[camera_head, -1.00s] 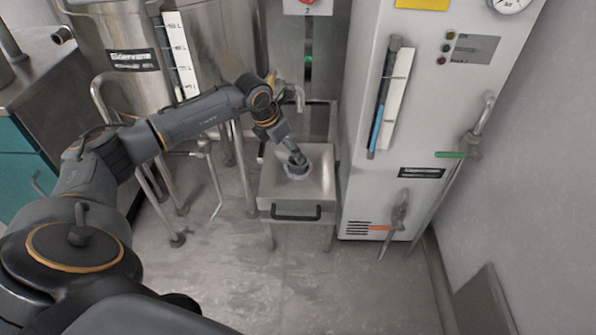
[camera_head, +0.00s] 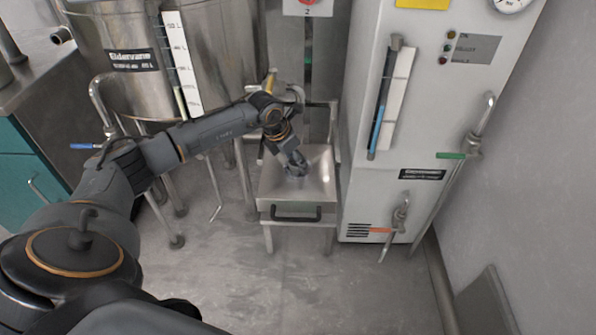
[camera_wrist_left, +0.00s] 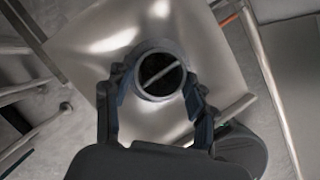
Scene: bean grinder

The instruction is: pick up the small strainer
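A small round fitting (camera_wrist_left: 160,75) with a dark inside and a pale bar across it shows in the left wrist view, over the steel basin. It looks like the small strainer, but I cannot tell it surely from the basin's outlet. My left gripper (camera_head: 296,170) is low over the middle of the basin in the head view. In the left wrist view its two fingers (camera_wrist_left: 156,98) are spread wide, one on each side of the round fitting. I cannot tell whether they touch it. In the head view the gripper hides most of the fitting. My right gripper is out of view.
The square steel basin (camera_head: 322,185) has a dark front handle (camera_head: 296,214) and stands on legs. A tall light-grey cabinet (camera_head: 420,130) with valves is close on its right. A steel tank (camera_head: 225,60) stands behind left. The floor in front is clear.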

